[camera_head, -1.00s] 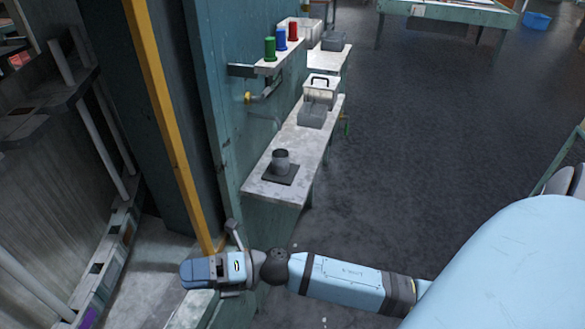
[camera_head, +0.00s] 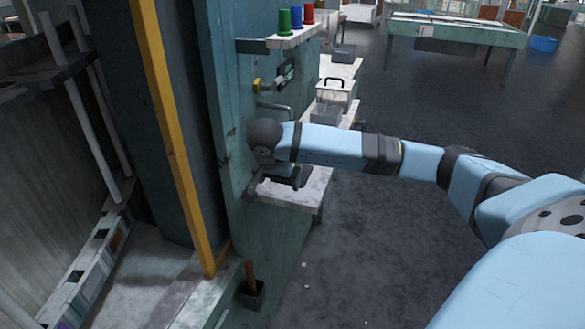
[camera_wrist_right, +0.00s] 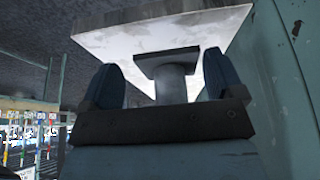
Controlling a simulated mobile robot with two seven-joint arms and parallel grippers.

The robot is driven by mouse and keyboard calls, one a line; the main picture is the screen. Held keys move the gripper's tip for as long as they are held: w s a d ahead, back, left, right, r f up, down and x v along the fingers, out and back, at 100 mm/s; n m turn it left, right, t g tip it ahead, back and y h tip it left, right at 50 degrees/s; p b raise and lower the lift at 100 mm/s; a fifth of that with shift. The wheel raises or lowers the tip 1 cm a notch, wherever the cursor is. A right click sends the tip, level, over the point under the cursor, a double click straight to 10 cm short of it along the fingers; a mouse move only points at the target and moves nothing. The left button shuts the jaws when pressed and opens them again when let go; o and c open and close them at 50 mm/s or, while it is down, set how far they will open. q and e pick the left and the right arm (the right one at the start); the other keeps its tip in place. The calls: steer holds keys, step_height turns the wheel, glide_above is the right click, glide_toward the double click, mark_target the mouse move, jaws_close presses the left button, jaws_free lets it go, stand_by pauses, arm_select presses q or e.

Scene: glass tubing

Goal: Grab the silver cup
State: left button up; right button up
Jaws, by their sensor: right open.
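The silver cup (camera_wrist_right: 172,85) shows in the right wrist view, which looks upside down. It stands on a dark square pad (camera_wrist_right: 165,60) on the white bench. My right gripper (camera_wrist_right: 160,75) is open, with one finger on each side of the cup in this view. I cannot tell how deep the cup sits between the fingers, and no contact shows. In the head view my right gripper (camera_head: 278,172) is over the pad, and my wrist hides the cup. My left gripper is not in view.
Green, blue and red cups stand on a shelf (camera_head: 290,38) above. The floor to the right is open.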

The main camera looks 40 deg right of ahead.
steer(key=w+d, duration=0.1)
steer(key=d, duration=0.2)
steer(key=w+d, duration=0.1)
steer(key=d, duration=0.1)
steer(key=shift+w, duration=0.35)
steer(key=d, duration=0.1)
steer(key=w+d, duration=0.1)
steer(key=d, duration=0.1)
steer(key=w+d+f, duration=0.1)
steer(key=shift+w+d, duration=0.2)
steer(key=shift+d, duration=0.1)
steer(key=shift+f, duration=0.1)
steer(key=c, duration=1.1)
